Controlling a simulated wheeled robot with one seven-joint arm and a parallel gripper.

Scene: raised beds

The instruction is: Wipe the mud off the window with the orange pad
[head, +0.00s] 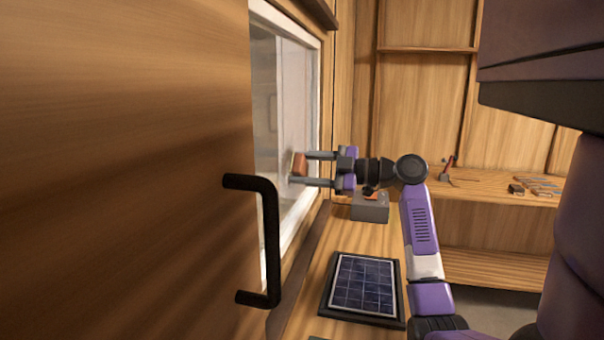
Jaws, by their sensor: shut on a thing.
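The window (272,110) is set in a pale frame in the wooden wall at left centre, seen at a steep angle. Its glass looks hazy, and I cannot make out distinct mud on it from here. My gripper (302,169) is shut on the orange pad (299,164), holding it between two fingers that point left at the window. The pad is at or very near the glass; I cannot tell whether it touches. The lower part of the window is hidden behind a wooden door.
The wooden door (120,170) with a black handle (268,240) fills the left foreground. A solar panel (364,287) and a grey box (370,207) sit on the bench below my arm. A shelf (490,186) with small tools stands at the back right.

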